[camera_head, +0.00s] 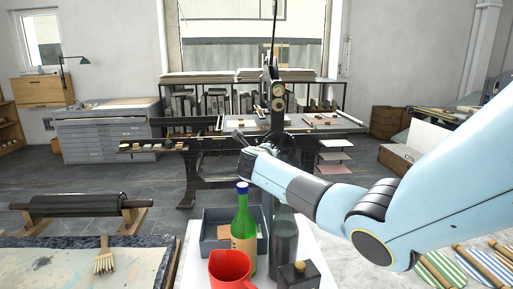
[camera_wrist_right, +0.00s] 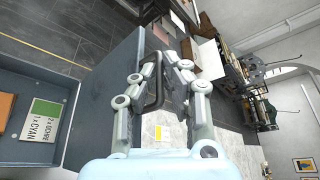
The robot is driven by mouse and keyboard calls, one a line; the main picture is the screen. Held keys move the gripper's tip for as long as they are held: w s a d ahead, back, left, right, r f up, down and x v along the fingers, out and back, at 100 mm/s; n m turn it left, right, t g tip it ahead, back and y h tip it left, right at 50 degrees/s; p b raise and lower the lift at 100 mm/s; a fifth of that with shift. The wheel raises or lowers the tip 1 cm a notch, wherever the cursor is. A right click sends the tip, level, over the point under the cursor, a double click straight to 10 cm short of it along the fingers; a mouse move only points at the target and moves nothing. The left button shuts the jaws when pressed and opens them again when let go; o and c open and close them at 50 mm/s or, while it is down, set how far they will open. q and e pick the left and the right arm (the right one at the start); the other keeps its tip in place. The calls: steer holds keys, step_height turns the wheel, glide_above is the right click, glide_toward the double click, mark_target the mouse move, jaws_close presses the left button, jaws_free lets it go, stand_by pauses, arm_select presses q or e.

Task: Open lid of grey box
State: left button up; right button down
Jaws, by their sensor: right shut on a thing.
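The grey box (camera_head: 208,247) stands on the white surface in the head view, partly behind a green bottle. Its inside shows from above. In the right wrist view the box (camera_wrist_right: 25,152) is at the left edge, with an orange item and a green-and-white card (camera_wrist_right: 43,122) inside. The grey lid (camera_wrist_right: 98,95) stands raised beside the opening, with a black handle (camera_wrist_right: 154,88) on it. My right gripper (camera_wrist_right: 160,76) is shut on this handle. In the head view my right arm reaches above the box and hides most of the lid. My left gripper is not in view.
The green bottle (camera_head: 243,238), a dark bottle (camera_head: 284,243), a red jug (camera_head: 230,270) and a small dark container (camera_head: 299,275) crowd the front of the box, below my right arm.

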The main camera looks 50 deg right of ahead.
steer(key=c, duration=1.4)
jaws_free()
steer(key=shift+c, duration=0.2)
steer(key=shift+a, duration=0.1)
steer(key=v, duration=1.2)
steer(key=shift+w, duration=0.1)
